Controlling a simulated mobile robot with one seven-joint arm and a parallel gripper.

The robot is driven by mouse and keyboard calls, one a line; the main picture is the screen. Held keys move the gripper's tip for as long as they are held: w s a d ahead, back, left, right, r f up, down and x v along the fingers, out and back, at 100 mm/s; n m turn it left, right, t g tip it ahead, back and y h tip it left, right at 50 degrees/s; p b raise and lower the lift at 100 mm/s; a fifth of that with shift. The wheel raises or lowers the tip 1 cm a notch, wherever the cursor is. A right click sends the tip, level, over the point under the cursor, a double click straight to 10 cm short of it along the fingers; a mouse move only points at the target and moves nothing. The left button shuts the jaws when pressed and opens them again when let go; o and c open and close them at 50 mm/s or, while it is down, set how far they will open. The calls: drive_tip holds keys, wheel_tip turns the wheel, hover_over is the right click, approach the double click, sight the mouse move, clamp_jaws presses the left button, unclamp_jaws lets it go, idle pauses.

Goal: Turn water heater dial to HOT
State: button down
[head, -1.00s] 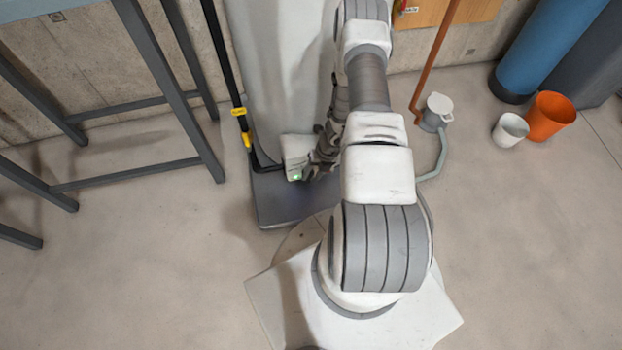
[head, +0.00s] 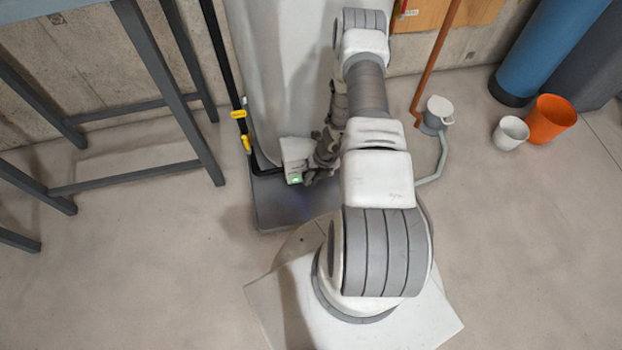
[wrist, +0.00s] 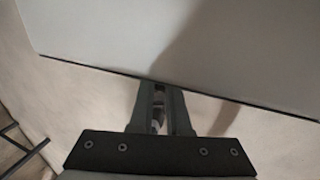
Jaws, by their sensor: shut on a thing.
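The water heater (head: 285,70) is a tall pale cylinder standing on a dark grey base (head: 285,215). A white control box (head: 295,152) with a small green light sits low on its front. My gripper (head: 312,175) is at the right side of this box, largely hidden by my own arm. In the wrist view, my gripper's fingers (wrist: 160,92) are close together at the lower edge of a large pale surface (wrist: 190,45). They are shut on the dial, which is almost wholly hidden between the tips. The dial's markings and pointer cannot be read.
A black pipe with yellow tags (head: 238,113) runs down left of the heater. A grey metal frame (head: 165,90) stands further left. A copper pipe (head: 436,60), a small grey pot-like fixture (head: 437,112), white and orange buckets (head: 550,120) and a blue cylinder (head: 545,50) are right.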

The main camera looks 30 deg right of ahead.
drive_tip(key=shift+a+h, duration=0.1)
drive_tip(key=shift+h, duration=0.3)
drive_tip(key=h, duration=0.1)
drive_tip(key=g+h, duration=0.1)
drive_tip(key=h, duration=0.1)
drive_tip(key=shift+w+a+h, duration=0.1)
drive_tip(key=shift+a+h, duration=0.2)
drive_tip(key=h, duration=0.1)
drive_tip(key=g+h, duration=0.1)
drive_tip(key=h, duration=0.2)
drive_tip(key=shift+a+f+g, duration=0.1)
drive_tip(key=shift+a+g, duration=0.2)
drive_tip(key=shift+a+f+g+h, duration=0.15)
drive_tip(key=shift+g+h, duration=0.25)
drive_tip(key=shift+h, duration=1.05)
drive_tip(key=shift+f+g+h, duration=0.15)
drive_tip(key=shift+g+h, duration=0.25)
drive_tip(key=shift+h, duration=1)
drive_tip(key=shift+a+f+g+h, duration=0.15)
drive_tip(key=shift+g+h, duration=0.25)
drive_tip(key=shift+h, duration=1.05)
drive_tip(key=shift+d, duration=0.1)
